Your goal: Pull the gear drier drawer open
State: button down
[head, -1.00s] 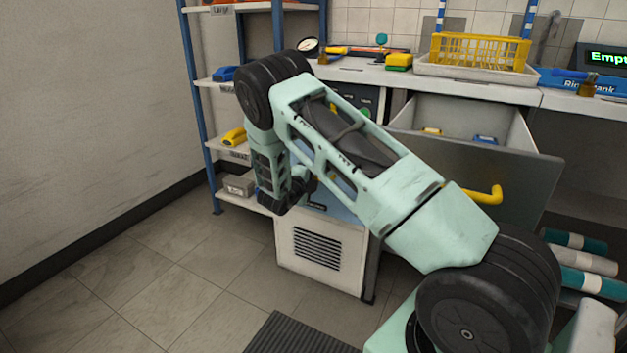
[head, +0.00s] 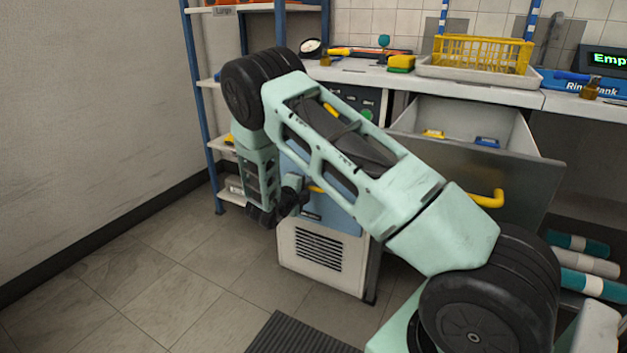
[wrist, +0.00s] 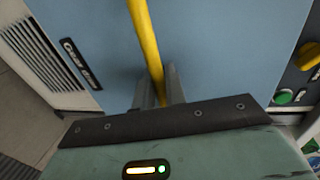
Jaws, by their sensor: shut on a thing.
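The gear drier (head: 320,258) is a white cabinet with a vent grille, a blue front panel and dark controls above, partly behind my arm in the head view. The blue front fills most of the wrist view (wrist: 215,45), with a dark "Gear drier" label (wrist: 81,63). A yellow bar handle (wrist: 145,40) crosses in front of it; a bit shows in the head view (head: 316,189). My gripper (wrist: 160,88) is shut on this handle, one finger on each side. I cannot tell whether the drawer stands out from the cabinet.
An open drawer (head: 480,175) with a yellow handle juts out to the right of my arm. A blue-framed shelf (head: 207,140) stands at the left. A worktop (head: 360,73) runs behind. The tiled floor (head: 150,260) at front left is clear.

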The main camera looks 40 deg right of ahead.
jog(key=f+p+v, duration=0.1)
jog(key=f+v, duration=0.2)
jog(key=v, duration=1.1)
jog(key=a+f+p+v, duration=0.1)
jog(key=f+v, duration=0.2)
jog(key=v, duration=1.1)
jog(key=shift+s+a, duration=0.2)
jog(key=shift+s, duration=0.2)
jog(key=shift+r, duration=0.1)
jog(key=c, duration=1.5)
grip_release()
jog(key=shift+c, duration=0.2)
jog(key=p+v, duration=0.3)
jog(key=v, duration=1.4)
jog(key=shift+s+a, duration=0.15)
jog(key=shift+a, duration=0.05)
